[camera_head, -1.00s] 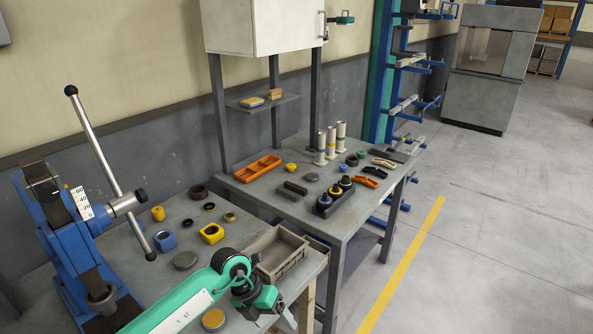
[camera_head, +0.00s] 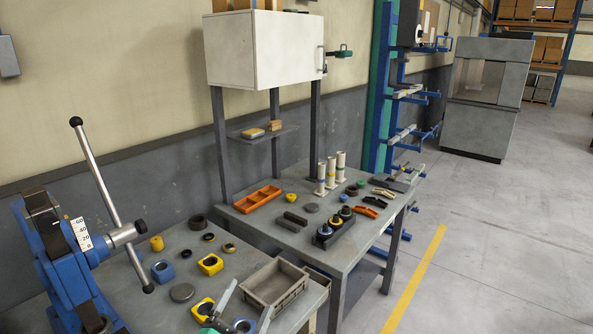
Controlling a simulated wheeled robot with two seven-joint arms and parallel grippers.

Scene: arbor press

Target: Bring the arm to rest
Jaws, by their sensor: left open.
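My left gripper (camera_head: 250,298) shows at the bottom edge, low in the picture. Its two pale fingers stand apart with nothing seen between them. It is in front of the grey open bin (camera_head: 292,292) and beside a yellow block (camera_head: 203,309) on the near bench. The rest of the left arm is mostly below the picture. My right gripper is not in view.
A blue arbor press (camera_head: 62,262) with a long lever (camera_head: 97,175) stands at the left of the near bench. Several rings and yellow and blue blocks lie near it. The second bench (camera_head: 350,255) holds an orange tray (camera_head: 257,199), white cylinders and small parts. Open floor lies right.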

